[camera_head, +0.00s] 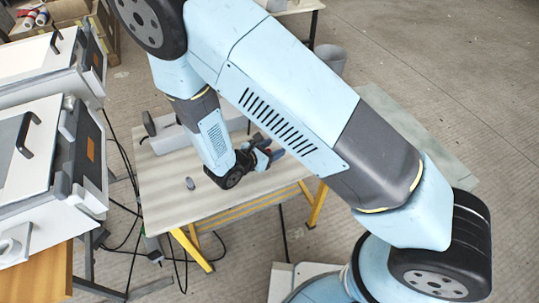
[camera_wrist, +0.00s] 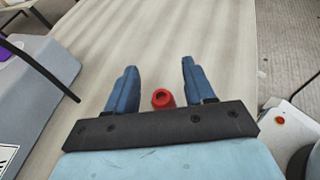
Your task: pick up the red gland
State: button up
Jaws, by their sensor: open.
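The red gland (camera_wrist: 162,99) is a small red ring-shaped piece with a dark hole. In the wrist view it shows between the two blue fingers of my gripper (camera_wrist: 156,85), just beyond the dark palm bar, which may hide its lower part. My gripper is open. In the head view my gripper (camera_head: 268,157) is low over the pale table (camera_head: 165,208). The gland cannot be made out there, behind my arm and fingers.
A grey case-like object (camera_head: 168,138) stands at the table's back left; it also shows at left in the wrist view (camera_wrist: 38,75). A small grey piece (camera_head: 190,183) lies on the table. White machines (camera_head: 40,150) stand at left, with cables on the floor. The table's front left is clear.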

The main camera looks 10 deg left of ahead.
grip_shut()
dwell(0.4)
